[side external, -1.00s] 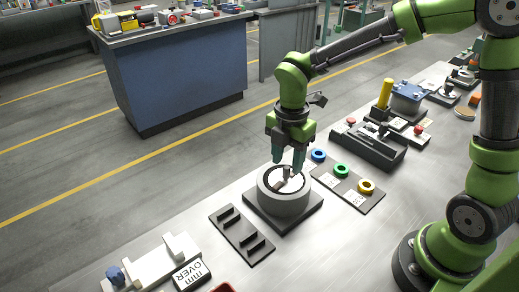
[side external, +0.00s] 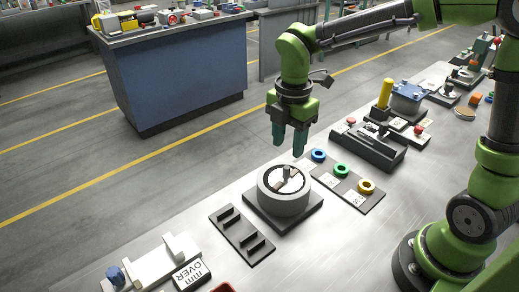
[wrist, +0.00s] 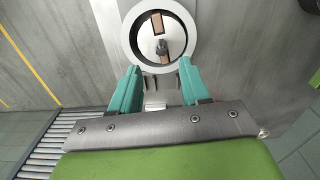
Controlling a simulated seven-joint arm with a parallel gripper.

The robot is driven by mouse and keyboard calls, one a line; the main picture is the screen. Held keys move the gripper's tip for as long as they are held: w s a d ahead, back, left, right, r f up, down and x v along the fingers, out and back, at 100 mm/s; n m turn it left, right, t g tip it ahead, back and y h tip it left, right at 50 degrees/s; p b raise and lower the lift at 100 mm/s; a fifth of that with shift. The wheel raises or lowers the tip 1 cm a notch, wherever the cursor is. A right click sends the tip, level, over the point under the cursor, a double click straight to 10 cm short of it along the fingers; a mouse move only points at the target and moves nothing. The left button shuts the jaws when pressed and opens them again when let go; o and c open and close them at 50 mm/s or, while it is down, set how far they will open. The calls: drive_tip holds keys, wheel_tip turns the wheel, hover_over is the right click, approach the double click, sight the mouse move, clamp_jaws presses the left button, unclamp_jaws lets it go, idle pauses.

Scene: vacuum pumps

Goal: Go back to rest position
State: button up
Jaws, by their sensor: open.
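My gripper (side external: 289,150) is open and empty, with teal fingers pointing down. It hangs in the air above the round grey pump housing (side external: 283,204), clear of it. The housing stands on a dark square base. Nothing is between the fingers.
Right of the housing is a plate with blue, green and yellow rings (side external: 342,170). A black slotted rack (side external: 242,234) lies to its left. A black fixture (side external: 368,146) and a yellow cylinder (side external: 385,93) stand further back. Air around my gripper is free.

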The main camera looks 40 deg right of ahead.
drive_tip(key=shift+s+f+m, duration=0.2)
drive_tip(key=shift+f+m, duration=0.15)
drive_tip(key=shift+m, duration=0.65)
drive_tip(key=s+d+r+m+t+y, duration=0.1)
drive_tip(key=s+d+r+m+t, duration=0.2)
drive_tip(key=s+m, duration=0.3)
drive_tip(key=s+d+r+m+t+y, duration=0.1)
drive_tip(key=s+d+r+m+t, duration=0.2)
drive_tip(key=m, duration=1.2)
drive_tip(key=s+r+t, duration=0.1)
drive_tip(key=s, duration=0.1)
drive_tip(key=shift+s+d+r, duration=0.35)
